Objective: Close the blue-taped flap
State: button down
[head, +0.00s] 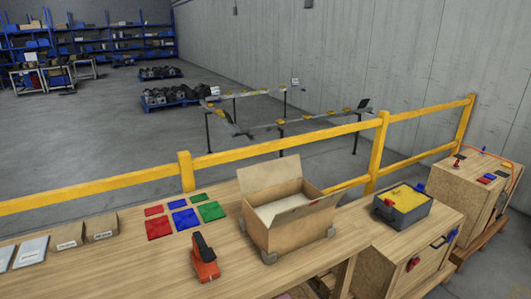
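An open cardboard box (270,238) stands on the wooden table, with pale material inside. Its back flap (270,174) stands up, tilted backward. Its right flap (306,210) sticks outward and carries a small red mark (314,202). I cannot make out blue tape on any flap; the faces turned away from me are hidden. Grey blocks (268,258) sit at the box's lower corners. My gripper is not in view.
An orange-and-black tape dispenser (204,260) stands left of the box. Red, blue and green squares (186,219) lie behind it. A grey case (403,212) with yellow contents stands to the right. A yellow railing (290,153) runs behind the table.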

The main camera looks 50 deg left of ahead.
aim_at(254, 178)
jog(key=u, duration=0.55)
jog(key=i, duration=0.7)
jog(key=u, duration=1.15)
jog(key=i, duration=0.3)
jog(key=u, duration=0.35)
